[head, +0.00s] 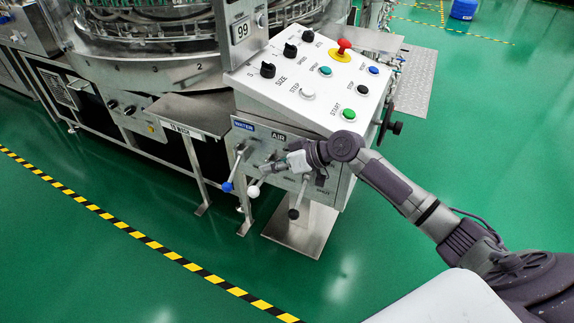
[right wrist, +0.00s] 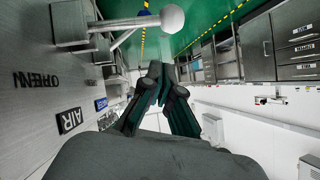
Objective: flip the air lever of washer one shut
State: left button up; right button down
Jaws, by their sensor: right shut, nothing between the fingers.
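The air lever, a metal rod with a white ball (head: 253,191), sticks out and down from the washer's front panel below the AIR label (head: 278,136). In the right wrist view its white ball (right wrist: 172,18) is at the top, with the rod running left to the valve by the panel. My right gripper (head: 268,167) is shut and empty in front of the panel, close to the lever. In the right wrist view its fingertips (right wrist: 163,77) meet below the ball, with a gap in the picture between them. My left gripper is not in view.
The blue-ball water lever (head: 227,187) is just left of the air lever. A dark-knobbed lever (head: 293,213) hangs to the right. The sloped control panel (head: 308,85) with knobs and buttons is above. Open green floor (head: 120,220) lies in front, with a striped line.

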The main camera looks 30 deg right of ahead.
aim_at(256, 186)
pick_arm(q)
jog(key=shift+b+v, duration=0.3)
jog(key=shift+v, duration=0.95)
pick_arm(e)
jog(key=shift+a+f, duration=0.35)
jog(key=shift+f, duration=0.3)
jog(key=shift+a+f, duration=0.35)
jog(key=shift+f, duration=0.35)
jog(key=shift+a+f, duration=0.35)
jog(key=shift+f, duration=0.3)
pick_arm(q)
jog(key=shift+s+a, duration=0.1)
pick_arm(e)
jog(key=shift+f, duration=0.1)
jog(key=shift+s+a+f+n, duration=0.1)
jog(key=shift+s+f+n, duration=0.05)
jog(key=shift+f+n, duration=0.2)
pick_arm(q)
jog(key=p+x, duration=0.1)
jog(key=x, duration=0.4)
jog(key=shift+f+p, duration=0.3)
pick_arm(e)
notch_tip(256, 186, down, 5)
jog(key=n+t+h, duration=0.2)
jog(key=h, duration=0.1)
jog(key=shift+f, duration=0.1)
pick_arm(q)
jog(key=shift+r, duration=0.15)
